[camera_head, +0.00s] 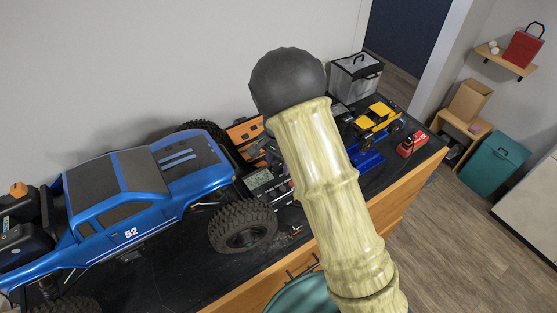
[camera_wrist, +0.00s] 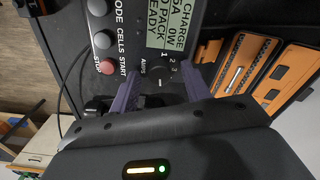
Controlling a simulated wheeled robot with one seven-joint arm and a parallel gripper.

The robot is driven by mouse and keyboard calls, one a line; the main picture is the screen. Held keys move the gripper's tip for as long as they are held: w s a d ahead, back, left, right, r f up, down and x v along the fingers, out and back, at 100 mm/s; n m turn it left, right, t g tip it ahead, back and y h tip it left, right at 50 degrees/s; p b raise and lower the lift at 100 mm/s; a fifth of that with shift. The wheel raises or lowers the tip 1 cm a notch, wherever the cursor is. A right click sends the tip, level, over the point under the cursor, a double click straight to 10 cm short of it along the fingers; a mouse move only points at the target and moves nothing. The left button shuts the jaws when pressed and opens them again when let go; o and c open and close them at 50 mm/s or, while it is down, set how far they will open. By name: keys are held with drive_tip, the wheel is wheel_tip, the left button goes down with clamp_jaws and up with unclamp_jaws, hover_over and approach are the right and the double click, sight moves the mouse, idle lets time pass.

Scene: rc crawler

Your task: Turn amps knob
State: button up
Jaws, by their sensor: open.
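The amps knob (camera_wrist: 160,78) is a dark round dial on the charger's black panel in the wrist view, with "AMPS" and small numbers printed beside it. My gripper (camera_wrist: 160,88) is open, with one purple finger on each side of the knob; I cannot tell whether either finger touches it. The charger's display (camera_wrist: 170,27) shows CHARGE and READY. In the head view the charger (camera_head: 262,180) sits on the black bench top behind the blue truck's front wheel. My arm hides part of the bench, and my gripper is not clearly visible there.
Grey and red buttons (camera_wrist: 106,67) lie left of the knob. An orange tool case (camera_wrist: 265,65) lies to the right. A large blue truck (camera_head: 145,195) fills the bench's left side. A yellow truck (camera_head: 376,118) and a red one (camera_head: 411,144) stand at the right.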

drive_tip(key=c, duration=1)
